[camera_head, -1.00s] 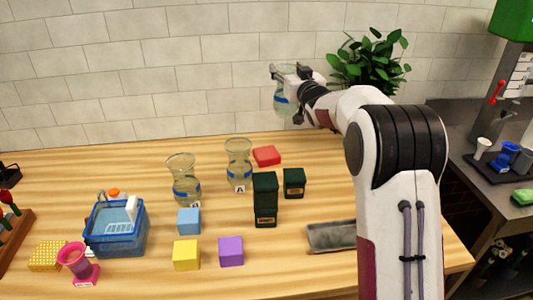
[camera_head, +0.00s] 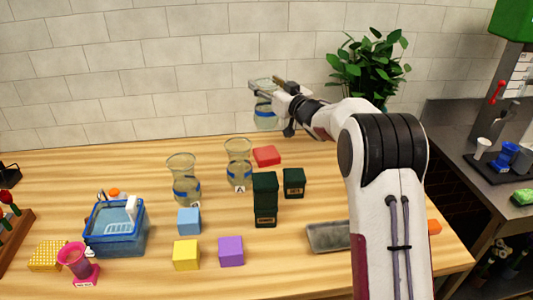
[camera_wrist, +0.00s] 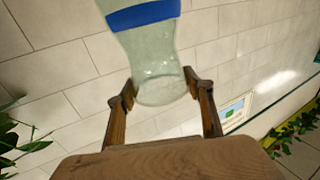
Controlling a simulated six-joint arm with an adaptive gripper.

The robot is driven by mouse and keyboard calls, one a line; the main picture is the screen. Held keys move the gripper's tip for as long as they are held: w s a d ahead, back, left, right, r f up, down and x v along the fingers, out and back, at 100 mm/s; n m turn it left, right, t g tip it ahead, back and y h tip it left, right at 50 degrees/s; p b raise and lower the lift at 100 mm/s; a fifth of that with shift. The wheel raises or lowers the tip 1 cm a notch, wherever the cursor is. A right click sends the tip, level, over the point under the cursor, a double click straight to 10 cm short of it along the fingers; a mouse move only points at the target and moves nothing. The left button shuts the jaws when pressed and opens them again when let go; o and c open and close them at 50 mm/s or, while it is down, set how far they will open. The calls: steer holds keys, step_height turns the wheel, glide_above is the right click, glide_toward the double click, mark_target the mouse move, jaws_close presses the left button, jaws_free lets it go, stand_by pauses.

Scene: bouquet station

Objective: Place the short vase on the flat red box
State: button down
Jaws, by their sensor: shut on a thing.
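My gripper (camera_head: 266,88) is shut on a clear glass vase with a blue band (camera_head: 266,117), which appears to be the short vase. It holds the vase in the air, in front of the tiled wall. The wrist view shows the glass (camera_wrist: 155,65) between the two fingers (camera_wrist: 160,86); its upper end is cut off by the frame. The flat red box (camera_head: 266,155) lies on the wooden table, below the held vase in the head view. Nothing is on its top. The vase is apart from the box.
Two glass vases with blue bands, one left (camera_head: 182,180) and one beside the box (camera_head: 238,164), stand on the table (camera_head: 330,190). Dark green boxes, one tall (camera_head: 265,200) and one short (camera_head: 294,183), stand in front of the red box. A plant (camera_head: 368,65) is behind my arm.

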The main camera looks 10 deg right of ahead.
mark_target(267, 114)
steer(key=shift+r, duration=0.1)
steer(key=shift+f, duration=3.05)
steer(key=shift+f, duration=2.05)
steer(key=c, duration=0.9)
jaws_free()
steer(key=shift+f, duration=0.15)
